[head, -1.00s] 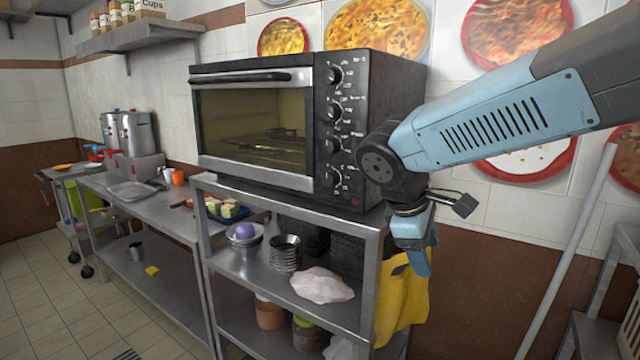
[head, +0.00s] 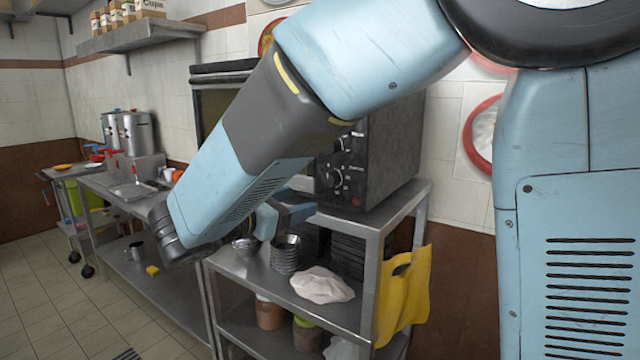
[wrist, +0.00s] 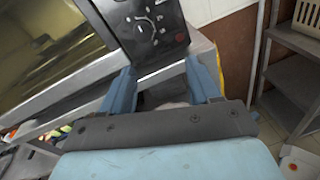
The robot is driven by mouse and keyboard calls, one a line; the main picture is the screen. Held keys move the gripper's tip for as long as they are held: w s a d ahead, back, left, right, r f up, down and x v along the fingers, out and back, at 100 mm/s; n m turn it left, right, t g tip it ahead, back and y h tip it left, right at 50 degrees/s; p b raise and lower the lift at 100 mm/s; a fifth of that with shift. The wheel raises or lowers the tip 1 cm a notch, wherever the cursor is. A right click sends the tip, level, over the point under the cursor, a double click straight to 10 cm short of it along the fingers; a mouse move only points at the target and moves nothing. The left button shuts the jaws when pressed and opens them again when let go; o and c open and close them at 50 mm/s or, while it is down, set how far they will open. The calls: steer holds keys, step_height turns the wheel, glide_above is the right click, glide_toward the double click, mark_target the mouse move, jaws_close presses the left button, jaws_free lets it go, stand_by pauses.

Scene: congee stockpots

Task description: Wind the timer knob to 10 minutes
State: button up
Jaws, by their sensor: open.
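The black toaster oven (head: 395,145) stands on the steel shelf unit, its door and upper panel mostly hidden behind my arm in the head view. Knobs on its control panel show beside my arm, a middle one (head: 341,145) and a lower one (head: 338,177). The wrist view shows the panel (wrist: 150,22) at the top, with small, blurred knobs and a red mark. I cannot tell which knob is the timer or read its setting. My gripper (head: 290,214) is open and empty, in front of the oven's lower edge. In the wrist view its fingers (wrist: 162,82) spread below the panel, apart from the knobs.
The shelf unit (head: 375,225) holds stacked bowls (head: 285,255) and a white cloth (head: 322,285) below the oven. A yellow bag (head: 405,295) hangs at its right side. A steel table (head: 130,207) runs along the left. The floor at front left is clear.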

mark_target(327, 180)
steer(key=shift+n+t, duration=0.6)
steer(key=shift+t, duration=0.1)
steer(key=x, duration=0.7)
steer(key=w+a+x, duration=0.1)
steer(key=x, duration=0.3)
steer(key=shift+w+r, duration=0.2)
steer(key=shift+r, duration=0.2)
steer(key=c, duration=1)
